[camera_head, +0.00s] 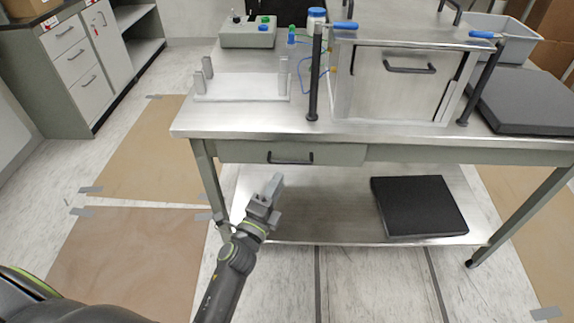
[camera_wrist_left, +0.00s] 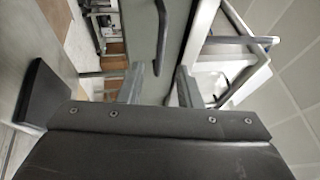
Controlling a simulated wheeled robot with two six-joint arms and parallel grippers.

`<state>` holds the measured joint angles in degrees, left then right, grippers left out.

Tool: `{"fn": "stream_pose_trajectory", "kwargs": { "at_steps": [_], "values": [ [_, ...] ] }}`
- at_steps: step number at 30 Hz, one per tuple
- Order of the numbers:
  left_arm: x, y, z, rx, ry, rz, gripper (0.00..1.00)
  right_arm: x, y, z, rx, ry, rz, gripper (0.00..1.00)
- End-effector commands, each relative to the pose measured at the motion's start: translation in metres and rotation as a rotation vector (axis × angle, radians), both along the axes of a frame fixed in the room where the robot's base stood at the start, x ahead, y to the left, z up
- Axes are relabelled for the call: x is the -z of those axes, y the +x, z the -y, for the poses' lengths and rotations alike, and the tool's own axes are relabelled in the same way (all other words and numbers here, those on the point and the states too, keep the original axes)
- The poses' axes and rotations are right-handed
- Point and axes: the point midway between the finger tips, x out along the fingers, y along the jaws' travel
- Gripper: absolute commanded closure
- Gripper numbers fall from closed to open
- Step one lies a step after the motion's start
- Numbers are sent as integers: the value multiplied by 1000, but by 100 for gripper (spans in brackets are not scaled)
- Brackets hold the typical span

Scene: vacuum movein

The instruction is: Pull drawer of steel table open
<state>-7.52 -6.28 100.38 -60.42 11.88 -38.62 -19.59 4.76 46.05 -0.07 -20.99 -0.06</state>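The steel table (camera_head: 225,125) stands in front of me. Its drawer (camera_head: 340,154) is a grey-green front under the tabletop, flush with the frame and shut. A dark bar handle (camera_head: 290,161) is on the drawer; it also shows in the left wrist view (camera_wrist_left: 162,35). My left gripper (camera_head: 275,186) is just below and in front of the handle in the head view. In the left wrist view the fingers of my left gripper (camera_wrist_left: 158,88) are apart, with the handle ahead of the gap and no visible contact. My right gripper is out of view.
A steel box with a handled front (camera_head: 400,85) and a white fixture (camera_head: 243,88) stand on the tabletop. A black slab (camera_head: 418,206) lies on the lower shelf (camera_head: 325,210). The floor before the table is clear.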

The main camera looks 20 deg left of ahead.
Motion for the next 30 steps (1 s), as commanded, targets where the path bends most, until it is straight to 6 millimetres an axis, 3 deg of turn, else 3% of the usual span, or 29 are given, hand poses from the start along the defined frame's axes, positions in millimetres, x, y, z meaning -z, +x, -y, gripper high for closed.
{"fn": "stream_pose_trajectory", "kwargs": {
  "at_steps": [3, 10, 24, 30],
  "values": [
    [-5, 23, 3, 1, 2, 2, 68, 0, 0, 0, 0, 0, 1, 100],
    [-9, 53, 6, 1, 0, 1, 68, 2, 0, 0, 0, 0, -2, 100],
    [-11, 64, 7, 0, 0, -1, 68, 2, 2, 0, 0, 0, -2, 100],
    [-11, 64, 7, 0, 0, 0, 95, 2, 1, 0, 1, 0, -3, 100]
  ]
}}
